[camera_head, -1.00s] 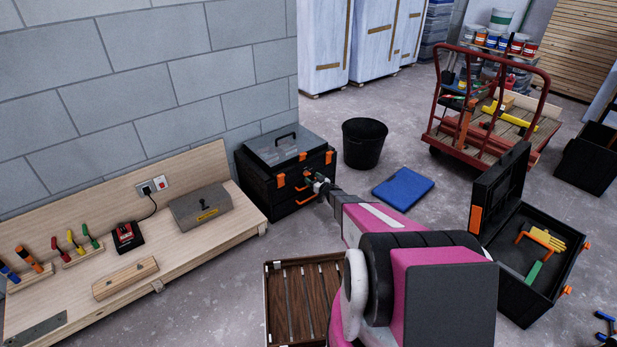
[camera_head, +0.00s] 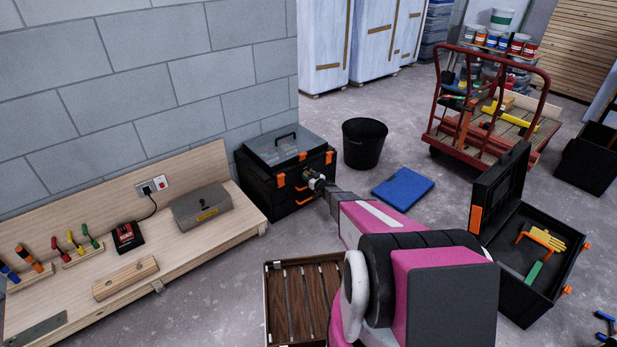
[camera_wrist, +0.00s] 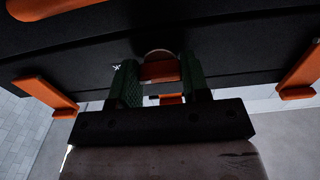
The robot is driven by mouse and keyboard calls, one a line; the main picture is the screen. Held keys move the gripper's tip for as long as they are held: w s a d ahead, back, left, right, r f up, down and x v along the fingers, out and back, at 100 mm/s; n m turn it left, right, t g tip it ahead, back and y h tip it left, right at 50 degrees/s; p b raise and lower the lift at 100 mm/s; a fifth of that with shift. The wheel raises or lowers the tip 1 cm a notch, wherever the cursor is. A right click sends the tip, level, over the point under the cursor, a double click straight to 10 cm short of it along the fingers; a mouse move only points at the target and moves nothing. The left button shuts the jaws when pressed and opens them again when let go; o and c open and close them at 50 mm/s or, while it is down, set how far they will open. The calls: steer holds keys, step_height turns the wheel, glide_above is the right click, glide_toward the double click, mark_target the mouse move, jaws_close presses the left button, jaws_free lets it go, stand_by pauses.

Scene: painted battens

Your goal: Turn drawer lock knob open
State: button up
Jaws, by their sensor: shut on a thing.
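The black drawer chest (camera_head: 262,185) with orange latches stands on the floor at the end of the bench. Its lock knob (camera_wrist: 160,70) shows orange in the wrist view, in front of a pale round plate on the black drawer front. My gripper (camera_wrist: 158,84) has its two green-padded fingers on either side of the knob and is shut on it. In the head view my gripper (camera_head: 315,181) is at the chest's front, small and partly merged with it, and the knob is hidden there.
Orange latches (camera_wrist: 50,95) (camera_wrist: 300,72) flank the gripper. A black bucket (camera_head: 364,143) and a blue lid (camera_head: 403,188) lie beyond my arm. The wooden bench (camera_head: 190,240) is at left. An open black toolbox (camera_head: 520,260) and a slatted crate (camera_head: 300,300) stand near my arm.

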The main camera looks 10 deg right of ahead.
steer(key=shift+n, duration=0.3)
steer(key=n, duration=0.3)
steer(key=shift+n, duration=0.4)
steer(key=n, duration=0.4)
steer(key=shift+n, duration=0.3)
steer(key=n, duration=0.8)
steer(key=shift+n, duration=0.3)
steer(key=o, duration=0.9)
steer(key=shift+s, duration=0.15)
